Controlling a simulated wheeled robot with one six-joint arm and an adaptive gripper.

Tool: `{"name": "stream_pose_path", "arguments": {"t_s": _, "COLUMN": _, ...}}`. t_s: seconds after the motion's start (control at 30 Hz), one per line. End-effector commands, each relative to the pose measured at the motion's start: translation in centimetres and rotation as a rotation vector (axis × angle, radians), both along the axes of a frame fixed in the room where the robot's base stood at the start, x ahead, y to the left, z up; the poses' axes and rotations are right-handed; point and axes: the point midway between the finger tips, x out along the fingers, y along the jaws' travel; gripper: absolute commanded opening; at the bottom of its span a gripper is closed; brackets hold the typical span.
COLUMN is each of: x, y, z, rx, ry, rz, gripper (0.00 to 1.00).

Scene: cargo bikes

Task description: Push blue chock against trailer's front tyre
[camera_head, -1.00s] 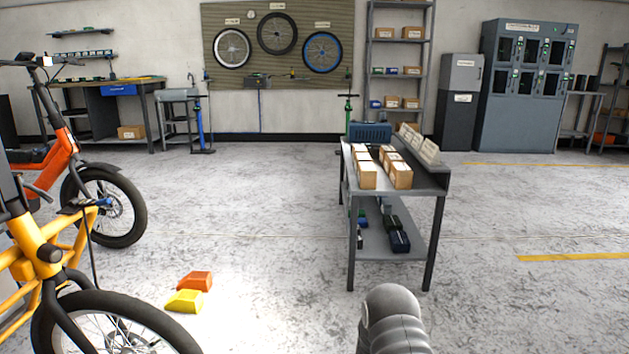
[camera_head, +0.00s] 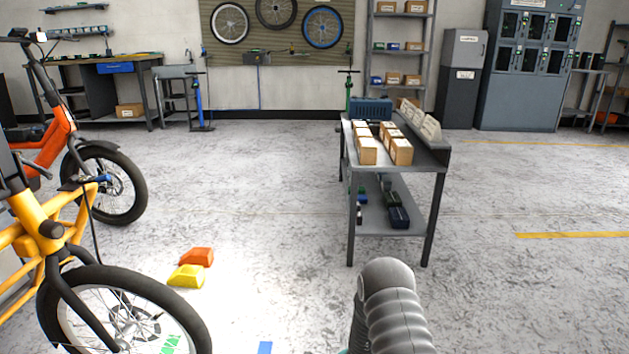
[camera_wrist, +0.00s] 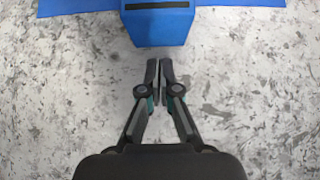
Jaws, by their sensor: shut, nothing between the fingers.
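A blue block (camera_wrist: 160,28) with a dark slot across its top, which looks like the blue chock, is at the top of the wrist view. A wider flat blue area (camera_wrist: 75,6) spreads behind it to both sides; I cannot tell what it is. My gripper (camera_wrist: 158,65) is shut and empty, its fingertips pointing at the block's near face with a small gap showing. In the head view a small blue patch (camera_head: 265,348) is cut off by the bottom edge. The trailer and its front tyre cannot be made out in either view.
A yellow cargo bike (camera_head: 38,225) with its front wheel (camera_head: 135,310) stands at lower left. An orange chock (camera_head: 197,257) and a yellow chock (camera_head: 186,276) lie beside it. A grey table (camera_head: 425,190) with boxes stands ahead.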

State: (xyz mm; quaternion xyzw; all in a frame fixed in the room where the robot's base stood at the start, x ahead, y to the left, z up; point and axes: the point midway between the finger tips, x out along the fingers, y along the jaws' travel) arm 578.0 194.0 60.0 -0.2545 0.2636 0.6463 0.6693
Motion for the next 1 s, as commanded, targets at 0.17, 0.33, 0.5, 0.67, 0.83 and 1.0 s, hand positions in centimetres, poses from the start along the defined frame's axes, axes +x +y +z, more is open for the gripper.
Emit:
{"name": "stream_pose_path", "arguments": {"t_s": 0.17, "x": 0.0, "y": 0.7, "z": 0.0, "rx": 0.0, "ry": 0.0, "rz": 0.001, "gripper": 0.0}}
{"name": "stream_pose_path", "arguments": {"t_s": 0.33, "x": 0.0, "y": 1.2, "z": 0.0, "rx": 0.0, "ry": 0.0, "rz": 0.001, "gripper": 0.0}}
{"name": "stream_pose_path", "arguments": {"t_s": 0.5, "x": 0.0, "y": 1.8, "z": 0.0, "rx": 0.0, "ry": -0.001, "rz": 0.001, "gripper": 0.0}}
{"name": "stream_pose_path", "arguments": {"t_s": 0.67, "x": 0.0, "y": 2.4, "z": 0.0, "rx": 0.0, "ry": -0.001, "rz": 0.002, "gripper": 0.0}}
{"name": "stream_pose_path", "arguments": {"t_s": 0.83, "x": 0.1, "y": 2.9, "z": 0.0, "rx": 0.0, "ry": -0.001, "rz": 0.002, "gripper": 0.0}}
{"name": "stream_pose_path", "arguments": {"t_s": 1.0, "x": 0.1, "y": 3.5, "z": 0.0, "rx": 0.0, "ry": -0.001, "rz": 0.002, "gripper": 0.0}}
